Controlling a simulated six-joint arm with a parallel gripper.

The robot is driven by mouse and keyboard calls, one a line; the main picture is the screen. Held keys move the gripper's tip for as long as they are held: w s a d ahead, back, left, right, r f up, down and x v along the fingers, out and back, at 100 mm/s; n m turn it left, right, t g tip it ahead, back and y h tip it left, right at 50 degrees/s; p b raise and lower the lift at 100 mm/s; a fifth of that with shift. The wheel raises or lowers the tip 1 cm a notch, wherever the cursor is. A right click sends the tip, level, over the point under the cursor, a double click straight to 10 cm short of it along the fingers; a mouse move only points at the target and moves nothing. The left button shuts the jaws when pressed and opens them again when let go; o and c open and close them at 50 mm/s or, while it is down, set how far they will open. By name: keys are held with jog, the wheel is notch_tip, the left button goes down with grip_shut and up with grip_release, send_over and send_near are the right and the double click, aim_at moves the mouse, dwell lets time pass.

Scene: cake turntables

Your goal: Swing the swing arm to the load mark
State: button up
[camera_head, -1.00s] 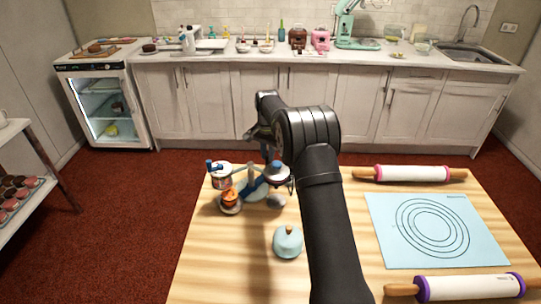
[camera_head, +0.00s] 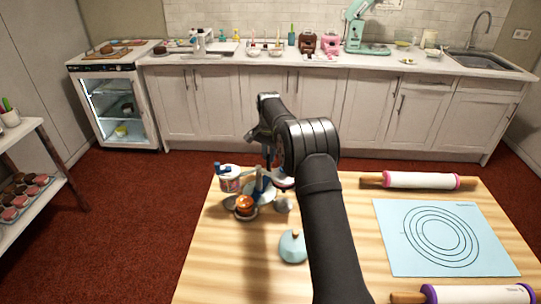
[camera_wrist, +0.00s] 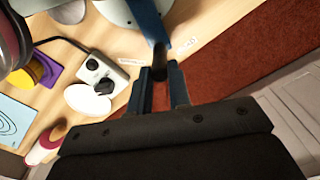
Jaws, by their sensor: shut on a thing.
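The swing arm is a blue bar, partly hidden behind my arm in the head view (camera_head: 260,186). In the wrist view the blue bar (camera_wrist: 148,18) comes down from the top and ends in a dark grip piece (camera_wrist: 159,54). My gripper (camera_wrist: 160,72) is shut on that dark piece, with one finger on each side. Two small printed labels lie on the wood by the bar, one on its left (camera_wrist: 132,62) and one on its right (camera_wrist: 187,43). The right one seems to read LOAD, but the print is small. In the head view my gripper is mostly hidden behind my own arm.
An orange-topped cake (camera_head: 245,203) and a white cup with a blue top (camera_head: 229,180) stand by the stand. A light blue domed thing (camera_head: 293,246) is nearer. A grey control box with black knobs (camera_wrist: 98,75) lies left. Rolling pins and a blue mat (camera_head: 440,235) lie right.

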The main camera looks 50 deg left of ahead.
jog(key=shift+s+a, duration=0.9)
jog(key=shift+a, duration=0.25)
jog(key=o, duration=0.8)
jog(key=shift+r, duration=3.5)
jog(key=shift+f, duration=0.1)
